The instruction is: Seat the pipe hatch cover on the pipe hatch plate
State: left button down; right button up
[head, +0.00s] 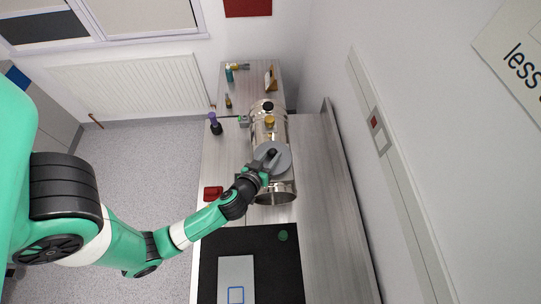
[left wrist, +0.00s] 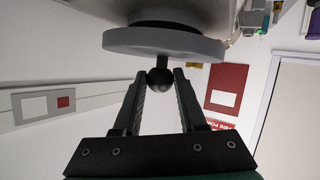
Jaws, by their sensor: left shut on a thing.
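The pipe hatch cover is a grey round disc (head: 283,160) with a dark ball knob. It lies over the upper side of the shiny metal pipe (head: 277,196) on the table. My left gripper (head: 265,168) is at the cover. In the left wrist view the cover (left wrist: 165,43) is seen edge-on, and my left gripper (left wrist: 160,78) is shut on its ball knob (left wrist: 160,79). A dark round piece (left wrist: 165,22) shows on the cover's other side, against a pale surface. I cannot tell whether the cover touches the pipe hatch plate, which is largely hidden. My right gripper is not in view.
A purple-topped bottle (head: 214,123) and a red item (head: 212,193) stand near the table's left edge. A black mat (head: 215,262) lies in front of the pipe. A wall borders the right; the table strip (head: 325,195) right of the pipe is clear.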

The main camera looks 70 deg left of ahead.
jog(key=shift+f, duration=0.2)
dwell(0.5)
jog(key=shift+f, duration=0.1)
pick_arm(q)
jog(key=shift+f+b, duration=1.1)
jog(key=shift+b, duration=0.25)
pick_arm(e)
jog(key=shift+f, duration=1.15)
pick_arm(q)
jog(key=shift+c, duration=1.9)
grip_release()
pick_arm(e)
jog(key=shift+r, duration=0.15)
